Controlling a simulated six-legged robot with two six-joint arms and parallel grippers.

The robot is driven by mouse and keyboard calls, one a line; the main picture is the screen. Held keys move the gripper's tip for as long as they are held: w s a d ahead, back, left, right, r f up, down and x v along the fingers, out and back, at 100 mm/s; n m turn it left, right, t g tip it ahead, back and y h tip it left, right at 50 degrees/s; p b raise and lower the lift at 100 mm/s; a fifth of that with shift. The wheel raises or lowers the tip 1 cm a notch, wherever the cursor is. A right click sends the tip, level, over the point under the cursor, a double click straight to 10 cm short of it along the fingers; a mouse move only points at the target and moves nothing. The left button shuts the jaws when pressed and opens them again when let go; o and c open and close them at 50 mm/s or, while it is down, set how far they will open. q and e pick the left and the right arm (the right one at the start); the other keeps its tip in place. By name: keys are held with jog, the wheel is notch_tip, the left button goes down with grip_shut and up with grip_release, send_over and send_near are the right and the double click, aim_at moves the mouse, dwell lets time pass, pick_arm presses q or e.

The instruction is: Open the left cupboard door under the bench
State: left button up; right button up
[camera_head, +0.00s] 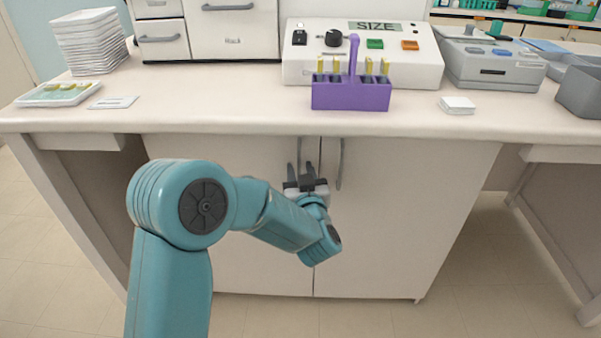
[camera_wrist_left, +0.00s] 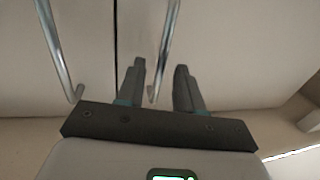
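The left cupboard door (camera_head: 255,272) is a plain beige panel under the bench, and it looks shut, flush with the right door (camera_head: 390,230) at a straight seam. My left gripper (camera_head: 300,169) is in front of the left door's upper inner edge, by its handle. In the left wrist view the left door's metal bar handle (camera_wrist_left: 169,42) runs down between the two fingers of my left gripper (camera_wrist_left: 160,82). The fingers stand apart, with gaps beside the bar. The right door's handle (camera_head: 340,163) also shows in the wrist view (camera_wrist_left: 57,50), outside the fingers. My right gripper is out of view.
The bench top (camera_head: 200,105) overhangs the doors. On it stand a purple rack (camera_head: 350,96), a white control box (camera_head: 295,68), a tray (camera_head: 60,94) and a grey device (camera_head: 490,68). The floor (camera_head: 470,310) before the right door is clear.

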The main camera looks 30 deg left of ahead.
pick_arm(q)
grip_shut()
dwell(1.3)
